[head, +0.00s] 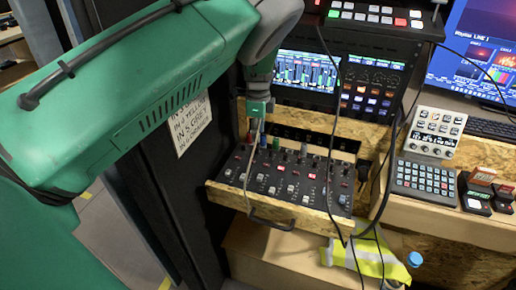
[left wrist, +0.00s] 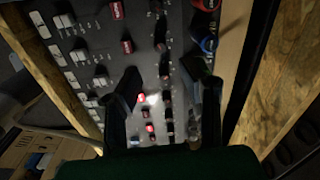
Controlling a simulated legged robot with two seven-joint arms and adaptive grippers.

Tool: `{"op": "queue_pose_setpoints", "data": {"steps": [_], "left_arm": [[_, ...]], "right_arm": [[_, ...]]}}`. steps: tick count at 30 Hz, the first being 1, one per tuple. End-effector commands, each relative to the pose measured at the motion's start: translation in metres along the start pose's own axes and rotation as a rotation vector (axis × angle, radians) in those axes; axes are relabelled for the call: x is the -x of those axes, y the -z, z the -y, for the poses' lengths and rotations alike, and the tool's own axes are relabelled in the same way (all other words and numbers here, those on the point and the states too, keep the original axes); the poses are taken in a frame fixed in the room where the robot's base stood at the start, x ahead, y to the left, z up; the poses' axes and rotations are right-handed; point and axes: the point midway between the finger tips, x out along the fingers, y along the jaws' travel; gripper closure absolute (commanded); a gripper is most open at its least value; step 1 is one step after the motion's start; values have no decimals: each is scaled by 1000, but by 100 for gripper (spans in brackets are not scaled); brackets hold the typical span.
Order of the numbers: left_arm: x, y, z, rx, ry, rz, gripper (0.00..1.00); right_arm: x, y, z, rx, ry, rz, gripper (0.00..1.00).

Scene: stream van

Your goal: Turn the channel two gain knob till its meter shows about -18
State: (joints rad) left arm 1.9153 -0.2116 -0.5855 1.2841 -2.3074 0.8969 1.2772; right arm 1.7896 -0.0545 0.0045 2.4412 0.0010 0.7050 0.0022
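The mixer panel (head: 290,183) sits in a wooden drawer, with knobs and buttons in columns. Along its back left edge stand a red knob (head: 250,137), a blue knob (head: 263,141) and a green knob (head: 276,144). I cannot read which is channel two gain. My left gripper (head: 258,112) is above this back left corner. In the left wrist view its dark fingers (left wrist: 166,82) are apart over the panel, and the blue knob (left wrist: 208,44) is just beyond the right fingertip. The meter screen (head: 308,71) shows green bars; its figures are too small to read. My right gripper is out of view.
Black cables hang in front of the panel's right side. A button deck (head: 372,16) is above the screen. A keypad (head: 424,181) and a grey controller (head: 436,131) stand on the right desk. A yellow vest (head: 372,258) lies below the drawer. A paper note (head: 190,125) hangs left.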

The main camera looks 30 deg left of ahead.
Motion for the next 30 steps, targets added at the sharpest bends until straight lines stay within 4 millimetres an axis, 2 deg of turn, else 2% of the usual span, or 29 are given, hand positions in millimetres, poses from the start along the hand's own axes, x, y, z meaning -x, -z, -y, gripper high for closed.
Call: {"op": "queue_pose_setpoints", "data": {"steps": [1,3,9,15,23,26,27,30], "left_arm": [[-13,-2,0,1,-4,-1,65],[-27,-2,0,2,-4,-2,65],[-57,-3,0,2,-2,-3,65],[-69,-2,0,1,1,-1,65],[-70,0,0,1,1,1,65],[-70,-1,0,1,0,-1,97],[-70,-2,0,1,0,-1,100],[-70,-2,0,1,0,-1,100]], "right_arm": [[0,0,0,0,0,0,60],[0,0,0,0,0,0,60],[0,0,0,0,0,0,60],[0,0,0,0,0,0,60],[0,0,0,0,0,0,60],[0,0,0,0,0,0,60],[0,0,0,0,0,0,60],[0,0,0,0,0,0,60]]}}
